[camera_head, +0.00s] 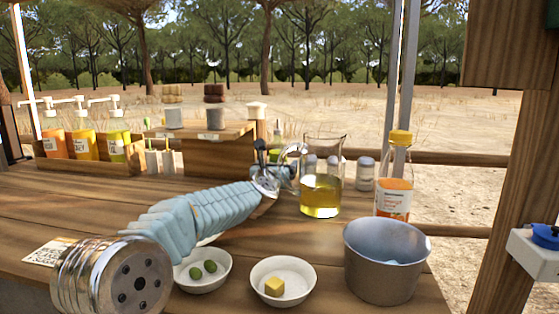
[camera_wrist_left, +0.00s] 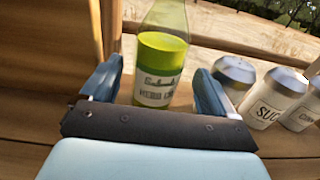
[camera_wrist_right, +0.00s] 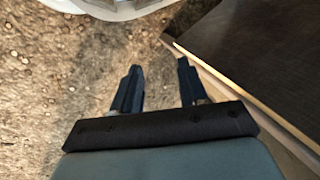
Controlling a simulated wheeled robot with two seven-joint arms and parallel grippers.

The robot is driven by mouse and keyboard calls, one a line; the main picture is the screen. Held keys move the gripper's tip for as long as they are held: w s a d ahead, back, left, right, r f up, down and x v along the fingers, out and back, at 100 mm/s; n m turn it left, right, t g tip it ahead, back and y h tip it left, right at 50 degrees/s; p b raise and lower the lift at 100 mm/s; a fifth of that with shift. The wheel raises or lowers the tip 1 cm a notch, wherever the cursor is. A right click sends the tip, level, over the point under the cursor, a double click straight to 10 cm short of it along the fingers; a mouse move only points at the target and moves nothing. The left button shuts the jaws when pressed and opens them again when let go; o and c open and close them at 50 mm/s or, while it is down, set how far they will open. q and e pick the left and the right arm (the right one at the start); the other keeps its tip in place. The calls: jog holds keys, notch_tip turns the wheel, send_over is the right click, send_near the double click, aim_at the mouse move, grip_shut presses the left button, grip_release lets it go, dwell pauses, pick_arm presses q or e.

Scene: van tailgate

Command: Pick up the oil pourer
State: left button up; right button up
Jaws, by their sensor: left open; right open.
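A clear bottle with yellow-green liquid and a white label, which looks like the oil pourer (camera_wrist_left: 162,68), stands upright between the spread fingers of my left gripper (camera_wrist_left: 158,88) in the left wrist view. Its top is cut off there. In the head view my left gripper (camera_head: 276,165) reaches over the counter, and the bottle (camera_head: 283,157) is mostly hidden behind it. The left fingers are open around the bottle's sides; I cannot tell if they touch it. My right gripper (camera_wrist_right: 155,92) is open and empty above brown ground, outside the head view.
A glass jug of yellow oil (camera_head: 320,197) stands just right of my left gripper. Labelled jars (camera_wrist_left: 270,97) stand beside the bottle. A dark panel edge (camera_wrist_right: 225,75) is right of my right gripper.

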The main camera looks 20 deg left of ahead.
pick_arm(q)
jog(key=p+x, duration=0.1)
jog(key=x, duration=0.3)
jog(key=shift+w+a+r, duration=0.1)
jog(key=shift+w+a, duration=0.1)
jog(key=c, duration=1.1)
jog(key=shift+c, duration=0.9)
jog(key=shift+r, duration=0.15)
